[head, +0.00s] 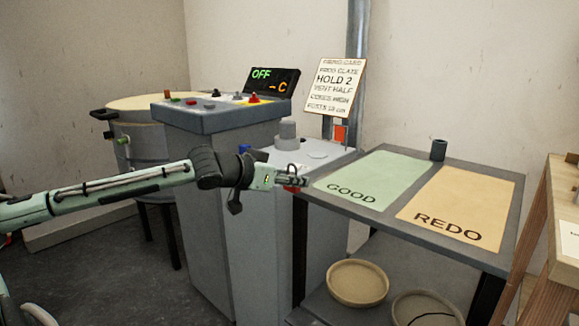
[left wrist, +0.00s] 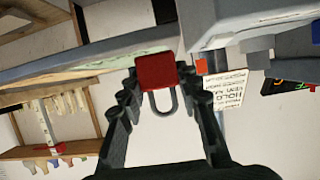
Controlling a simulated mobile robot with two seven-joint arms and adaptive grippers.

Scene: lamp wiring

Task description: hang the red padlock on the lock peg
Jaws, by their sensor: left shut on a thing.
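My left gripper (head: 293,181) is shut on the red padlock (head: 291,189), at the left front corner of the dark table. In the left wrist view, the red padlock (left wrist: 155,72) sits between the fingertips of my left gripper (left wrist: 160,84). Its grey shackle points toward the palm in that view. In the head view the fingers cover most of the padlock. I cannot pick out the lock peg for certain in either view. My right gripper is not in view.
The dark table (head: 395,214) holds a green GOOD mat (head: 372,176) and a tan REDO mat (head: 460,200). A grey console (head: 222,117) with knobs and a display (head: 272,82) stands behind my arm. A card (head: 336,86) and an orange-red square (head: 340,133) are behind the table.

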